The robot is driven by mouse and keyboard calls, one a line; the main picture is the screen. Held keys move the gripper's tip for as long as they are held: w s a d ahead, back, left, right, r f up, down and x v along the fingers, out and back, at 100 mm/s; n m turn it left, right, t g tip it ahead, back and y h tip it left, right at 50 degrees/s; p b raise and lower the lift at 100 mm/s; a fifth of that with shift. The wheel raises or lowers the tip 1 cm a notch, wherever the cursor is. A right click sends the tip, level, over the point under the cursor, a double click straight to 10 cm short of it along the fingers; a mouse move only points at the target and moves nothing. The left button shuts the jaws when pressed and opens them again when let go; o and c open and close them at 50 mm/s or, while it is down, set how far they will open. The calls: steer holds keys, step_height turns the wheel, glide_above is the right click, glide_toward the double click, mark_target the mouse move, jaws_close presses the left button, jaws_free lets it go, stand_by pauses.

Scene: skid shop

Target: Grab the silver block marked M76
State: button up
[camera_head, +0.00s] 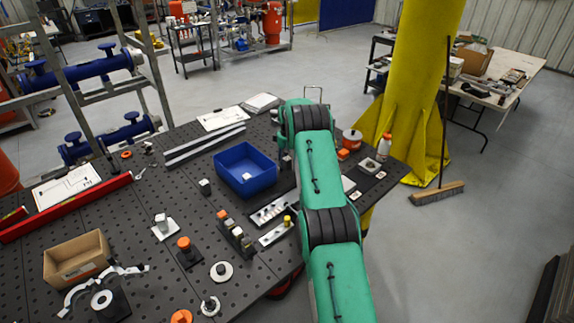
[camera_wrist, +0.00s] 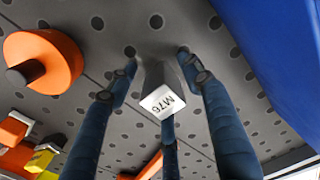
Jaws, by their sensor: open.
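The silver block marked M76 (camera_wrist: 163,100) shows in the middle of the wrist view, on the dark perforated table. Its white labelled face points toward the camera. My gripper (camera_wrist: 158,64) is open, with its blue-black fingers spread around the block, one on each side and a third below it in the picture. I cannot tell whether any finger touches the block. In the head view my green arm reaches over the table and hides the gripper; I cannot make out the M76 block there.
A blue bin (camera_head: 228,184) with a light block inside stands left of my arm; its wall (camera_wrist: 279,60) is close on the right in the wrist view. An orange round part with a black knob (camera_wrist: 42,62) lies at left. Several small parts and a cardboard box (camera_head: 76,258) occupy the table.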

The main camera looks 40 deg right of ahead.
mark_target(288, 159)
stand_by(0.5)
jaws_close()
steer(key=shift+r, duration=0.1)
steer(key=shift+r, duration=1.55)
steer(key=shift+s+a+r, duration=0.1)
steer(key=shift+s+r, duration=0.05)
steer(key=shift+r, duration=0.05)
steer(key=s+a, duration=0.3)
steer(key=s, duration=0.1)
steer(key=s+a+r, duration=0.1)
steer(key=s+a, duration=0.1)
steer(key=s, duration=0.2)
steer(key=s+a, duration=0.3)
steer(key=s, duration=0.2)
steer(key=shift+a+r, duration=0.15)
steer(key=shift+a, duration=0.2)
